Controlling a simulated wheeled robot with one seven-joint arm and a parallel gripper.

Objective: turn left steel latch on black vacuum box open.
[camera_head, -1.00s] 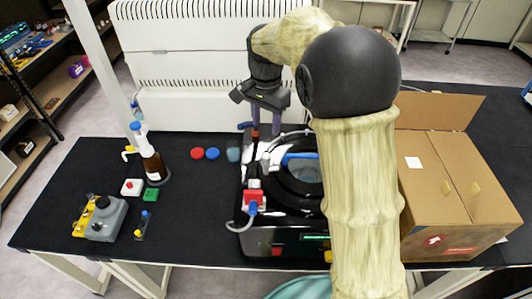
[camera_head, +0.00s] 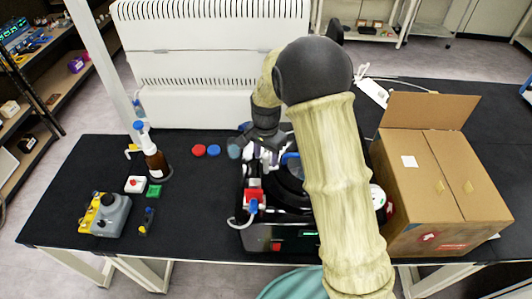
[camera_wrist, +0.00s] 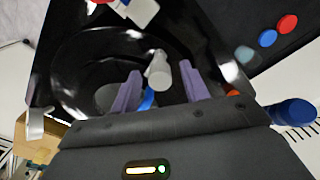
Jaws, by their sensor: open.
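The black vacuum box (camera_head: 285,238) stands at the middle of the table's front, partly hidden by my arm. In the wrist view its glossy dark rim (camera_wrist: 60,65) surrounds a round opening. My gripper (camera_wrist: 161,85) is low over the box, with its two purple fingers apart. A pale grey cylindrical part (camera_wrist: 158,70) shows between the fingers, with a gap on each side; I cannot tell if it is the latch. A bright steel piece (camera_wrist: 35,122) sits at the rim's left in the wrist view. In the head view my gripper (camera_head: 258,152) hides the box's left back part.
A red valve with a blue end (camera_head: 254,197) is at the box's front left. Red (camera_head: 199,150) and blue (camera_head: 214,149) discs lie behind left. A cardboard box (camera_head: 440,185) stands close on the right.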

